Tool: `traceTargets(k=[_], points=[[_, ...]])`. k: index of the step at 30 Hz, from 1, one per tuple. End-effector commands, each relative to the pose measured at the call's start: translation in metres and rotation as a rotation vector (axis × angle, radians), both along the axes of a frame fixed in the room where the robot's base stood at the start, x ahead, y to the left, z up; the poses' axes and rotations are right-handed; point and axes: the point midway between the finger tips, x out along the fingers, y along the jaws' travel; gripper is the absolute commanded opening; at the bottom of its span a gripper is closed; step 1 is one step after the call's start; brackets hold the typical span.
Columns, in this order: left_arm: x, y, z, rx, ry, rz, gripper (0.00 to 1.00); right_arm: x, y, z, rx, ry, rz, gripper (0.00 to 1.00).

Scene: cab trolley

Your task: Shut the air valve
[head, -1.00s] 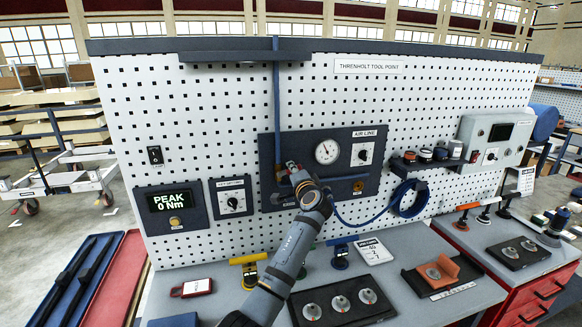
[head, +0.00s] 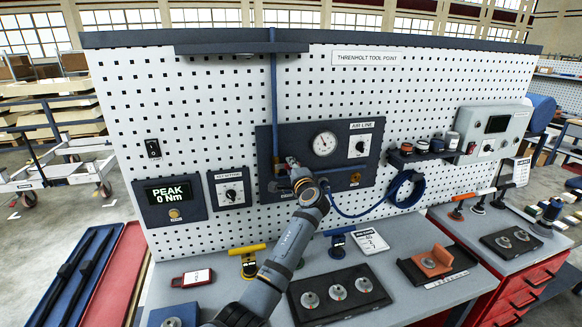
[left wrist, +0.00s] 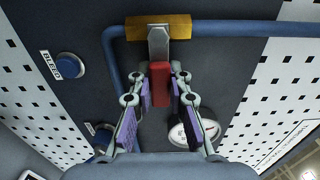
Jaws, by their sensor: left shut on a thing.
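The air valve has a brass body (left wrist: 150,28) on a blue pipe and a lever with a red grip (left wrist: 160,80). In the left wrist view the lever stands across the pipe. My left gripper (left wrist: 160,92) has its two fingers closed on either side of the red grip. In the head view my left gripper (head: 294,168) is at the dark air line panel (head: 345,135), just left of and below the round gauge (head: 325,143), and hides most of the valve. My right gripper is not in view.
A blue BLEED button (left wrist: 70,65) sits on the panel near the pipe. A coiled blue hose (head: 408,190) hangs to the right. Below, the bench holds a yellow-handled tool (head: 248,250), a dark tray of round parts (head: 338,292) and an orange cradle (head: 436,261).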

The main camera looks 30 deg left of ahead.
Motion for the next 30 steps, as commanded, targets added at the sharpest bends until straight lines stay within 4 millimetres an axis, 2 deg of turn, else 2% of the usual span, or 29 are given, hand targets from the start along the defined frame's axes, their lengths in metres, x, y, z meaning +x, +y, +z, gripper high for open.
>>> traceTargets(k=[4, 5, 10, 20, 23, 30], points=[[0.000, 0.000, -0.002, 0.002, 0.006, 0.001, 0.00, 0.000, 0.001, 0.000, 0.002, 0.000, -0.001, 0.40], [0.000, 0.000, -0.002, 0.002, 0.006, 0.001, 0.19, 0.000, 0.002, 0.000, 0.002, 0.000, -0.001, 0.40], [0.000, 0.000, -0.002, 0.001, 0.004, 0.001, 0.41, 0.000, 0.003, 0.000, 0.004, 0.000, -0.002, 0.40], [-0.002, -0.002, -0.001, 0.000, 0.001, 0.000, 0.41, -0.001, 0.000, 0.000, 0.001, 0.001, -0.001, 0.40], [-0.009, -0.013, -0.002, -0.002, 0.001, -0.003, 0.41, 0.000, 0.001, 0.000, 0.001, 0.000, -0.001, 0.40], [-0.047, -0.058, -0.003, -0.004, 0.003, -0.003, 0.41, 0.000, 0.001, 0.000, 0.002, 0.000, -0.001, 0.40]])
